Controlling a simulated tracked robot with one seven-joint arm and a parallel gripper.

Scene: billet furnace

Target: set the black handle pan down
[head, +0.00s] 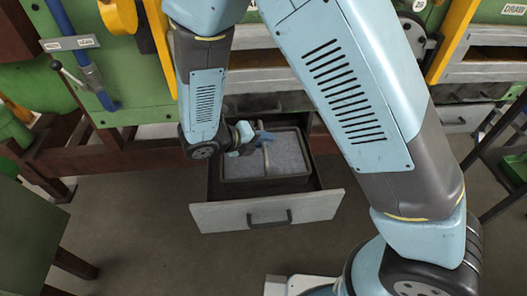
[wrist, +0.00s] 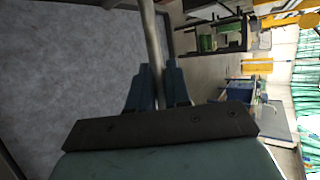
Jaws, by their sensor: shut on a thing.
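The pan (head: 262,181) is a rectangular dark-rimmed tray with a grey, rough-looking inside, and shows within the outline of the open drawer (head: 225,216) in the head view. A thin bar handle (head: 266,160) crosses above it. My gripper (head: 264,138) is at the far part of this bar. In the wrist view, the blue fingers of my gripper (wrist: 158,88) are shut on the bar (wrist: 151,38), with the grey inside of the pan (wrist: 70,75) filling the left side. I cannot tell whether the pan touches the drawer floor.
The drawer front has a dark pull (head: 269,217). A green-and-grey furnace bench (head: 265,68) stands behind. A green table (head: 28,222) is at the left and a dark stand (head: 497,150) at the right. The floor (head: 140,200) before the drawer is clear.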

